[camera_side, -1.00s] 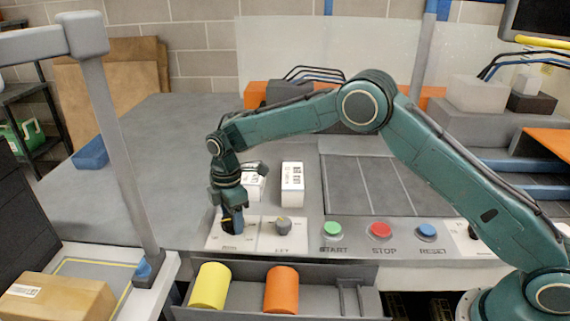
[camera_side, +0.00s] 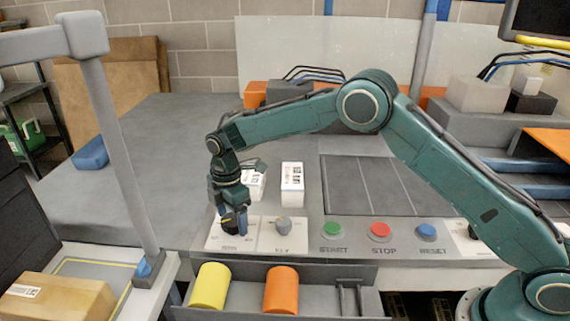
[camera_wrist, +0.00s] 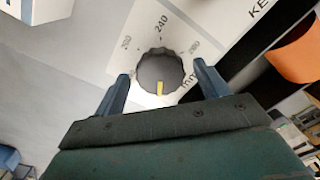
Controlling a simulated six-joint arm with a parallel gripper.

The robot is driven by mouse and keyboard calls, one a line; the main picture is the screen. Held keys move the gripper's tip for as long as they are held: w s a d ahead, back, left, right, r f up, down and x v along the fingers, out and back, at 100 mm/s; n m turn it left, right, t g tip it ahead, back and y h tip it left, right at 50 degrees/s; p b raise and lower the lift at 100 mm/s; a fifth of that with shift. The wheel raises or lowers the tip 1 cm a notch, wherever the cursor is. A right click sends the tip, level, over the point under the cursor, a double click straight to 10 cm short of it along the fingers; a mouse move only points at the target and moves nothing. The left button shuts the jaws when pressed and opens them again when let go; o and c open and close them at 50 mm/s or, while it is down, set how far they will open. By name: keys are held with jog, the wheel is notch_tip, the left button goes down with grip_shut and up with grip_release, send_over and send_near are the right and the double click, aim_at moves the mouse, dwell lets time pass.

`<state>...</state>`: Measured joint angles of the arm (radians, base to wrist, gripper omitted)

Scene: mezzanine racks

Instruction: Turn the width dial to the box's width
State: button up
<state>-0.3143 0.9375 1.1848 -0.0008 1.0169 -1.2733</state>
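The dial under my gripper is a dark, ridged knob (camera_wrist: 160,72) with a yellow mark, on a white plate printed with 240, other numbers and "mm". In the wrist view the mark points down toward my palm, away from the 240. My gripper (camera_wrist: 164,84) is open, with one blue finger on each side of the knob and a visible gap on both sides. In the side view my gripper (camera_side: 235,220) reaches down over the left plate (camera_side: 215,240), partly hiding the knob. A cardboard box (camera_side: 58,298) with a white label lies at the lower left; its label is too small to read.
A grey knob (camera_side: 283,226) stands on the neighbouring plate. Green START (camera_side: 332,230), red STOP (camera_side: 380,229) and blue RESET (camera_side: 427,231) buttons are to the right. A white carton (camera_side: 292,182) stands behind. Yellow (camera_side: 210,286) and orange (camera_side: 282,289) cylinders lie in front.

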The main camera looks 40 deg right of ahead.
aim_at(232, 219)
notch_tip(232, 219, up, 14)
dwell(1.0)
jog(key=shift+f, duration=0.1)
jog(key=s+d+r+m+t, duration=0.3)
jog(key=s+d+r+m, duration=0.75)
jog(key=s+r, duration=0.6)
jog(key=s+d+f+m+t, duration=0.1)
jog(key=s+d+f+m, duration=0.1)
jog(key=s, duration=0.5)
jog(key=s+d+f+m, duration=0.3)
jog(key=s, duration=0.5)
jog(key=s+d+f+m+t, duration=0.1)
jog(key=s+d+f+m, duration=0.1)
jog(key=s, duration=0.5)
jog(key=shift+s+d+f+m+t, duration=0.15)
jog(key=shift+d+m+t, duration=0.2)
jog(key=shift+d, duration=0.1)
